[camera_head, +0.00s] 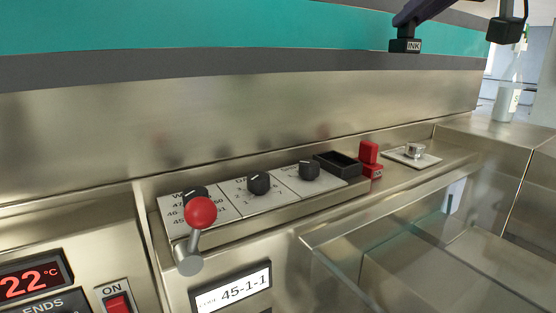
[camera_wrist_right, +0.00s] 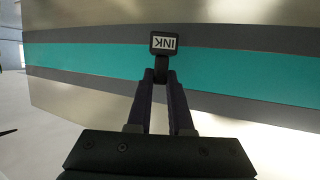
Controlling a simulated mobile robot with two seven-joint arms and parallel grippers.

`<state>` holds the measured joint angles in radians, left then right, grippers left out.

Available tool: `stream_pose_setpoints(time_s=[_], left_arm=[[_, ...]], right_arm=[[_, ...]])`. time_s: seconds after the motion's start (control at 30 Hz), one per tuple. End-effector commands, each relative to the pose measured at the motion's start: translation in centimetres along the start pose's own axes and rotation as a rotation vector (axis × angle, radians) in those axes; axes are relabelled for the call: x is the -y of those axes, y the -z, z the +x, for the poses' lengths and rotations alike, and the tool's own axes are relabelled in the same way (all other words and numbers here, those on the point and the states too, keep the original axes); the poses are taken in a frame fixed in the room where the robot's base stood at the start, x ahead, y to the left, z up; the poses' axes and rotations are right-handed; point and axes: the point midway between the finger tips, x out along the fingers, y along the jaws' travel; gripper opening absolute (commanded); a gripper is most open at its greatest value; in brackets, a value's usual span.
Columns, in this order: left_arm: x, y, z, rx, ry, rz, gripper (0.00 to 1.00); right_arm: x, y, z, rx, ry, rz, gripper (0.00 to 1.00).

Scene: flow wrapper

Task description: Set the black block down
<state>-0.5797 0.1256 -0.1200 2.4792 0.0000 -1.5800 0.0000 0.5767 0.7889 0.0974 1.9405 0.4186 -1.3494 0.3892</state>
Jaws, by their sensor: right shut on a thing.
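The black block (camera_head: 405,46) carries a white INK label and hangs at the upper right of the head view, well above the console ledge. It also shows in the right wrist view (camera_wrist_right: 163,50), at the fingertips. My right gripper (camera_wrist_right: 161,78) is shut on it; its dark fingers also enter the head view (camera_head: 408,26) from the top. My left gripper is not in view.
On the ledge are an open black tray (camera_head: 338,166), a red block-like thing (camera_head: 369,158), and a metal knob on a pale plate (camera_head: 414,150). Left of the tray are three black dials (camera_head: 258,183) and a red-ball lever (camera_head: 200,212). A clear panel (camera_head: 400,235) stands in front.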

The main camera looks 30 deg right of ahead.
Motion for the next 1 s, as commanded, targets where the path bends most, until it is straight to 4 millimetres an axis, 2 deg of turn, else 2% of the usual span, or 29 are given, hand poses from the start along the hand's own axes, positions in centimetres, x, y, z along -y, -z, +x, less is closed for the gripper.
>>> stream_pose_setpoints(time_s=[0.4,0.53,0.7,0.9,1.0], left_arm=[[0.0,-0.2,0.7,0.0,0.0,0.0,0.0],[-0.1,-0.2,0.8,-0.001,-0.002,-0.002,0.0],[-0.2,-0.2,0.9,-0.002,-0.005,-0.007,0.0],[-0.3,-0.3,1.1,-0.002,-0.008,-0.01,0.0],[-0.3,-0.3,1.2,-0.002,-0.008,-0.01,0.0]], right_arm=[[0.0,-11.1,3.9,0.009,0.0,0.001,0.0],[0.0,-13.2,4.7,0.005,0.001,0.0,0.0],[0.0,-14.5,5.2,0.003,0.001,0.0,0.0],[0.0,-17.5,6.3,0.005,0.0,0.0,0.0],[0.0,-18.1,6.5,0.002,0.001,0.0,0.0]])
